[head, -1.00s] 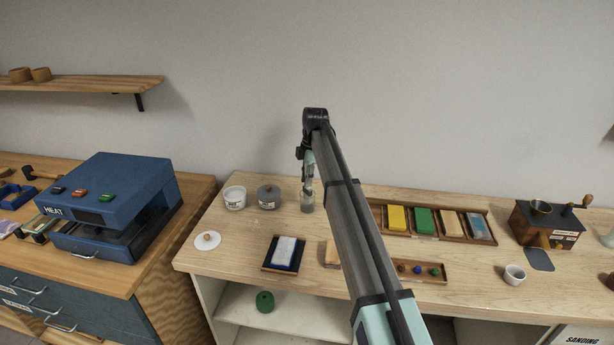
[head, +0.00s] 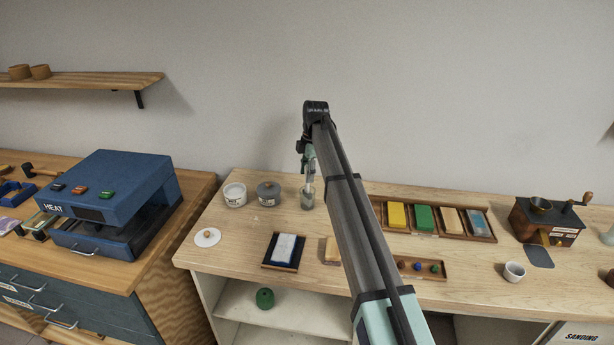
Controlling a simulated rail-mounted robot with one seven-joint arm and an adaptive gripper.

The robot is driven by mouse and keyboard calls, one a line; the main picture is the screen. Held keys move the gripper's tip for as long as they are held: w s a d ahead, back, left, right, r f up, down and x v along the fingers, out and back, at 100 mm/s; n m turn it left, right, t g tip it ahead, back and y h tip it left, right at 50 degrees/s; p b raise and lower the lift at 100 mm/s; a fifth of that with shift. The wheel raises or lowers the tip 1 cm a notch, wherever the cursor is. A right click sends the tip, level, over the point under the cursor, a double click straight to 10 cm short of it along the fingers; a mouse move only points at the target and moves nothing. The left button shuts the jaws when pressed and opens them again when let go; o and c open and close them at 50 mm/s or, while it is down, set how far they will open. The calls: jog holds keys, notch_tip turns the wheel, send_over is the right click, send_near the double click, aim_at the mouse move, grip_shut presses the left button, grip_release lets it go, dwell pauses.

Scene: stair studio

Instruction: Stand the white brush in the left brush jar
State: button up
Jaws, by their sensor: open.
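A small glass jar (head: 307,201) stands on the wooden bench near the wall, just left of my arm. A thin pale piece, which looks like the white brush (head: 310,187), stands upright in it and shows at its mouth. It is too small to make out fully. My gripper (head: 309,174) is open, pointing down right above the jar and close to the pale piece. I cannot tell whether they touch. Any second brush jar is hidden behind my arm or out of view.
A rack of coloured blocks (head: 437,219) is right of my arm.

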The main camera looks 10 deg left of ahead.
notch_tip(320, 180, up, 11)
jog(key=d, duration=0.1)
jog(key=shift+w+f, duration=0.2)
jog(key=shift+w, duration=0.1)
dwell(0.5)
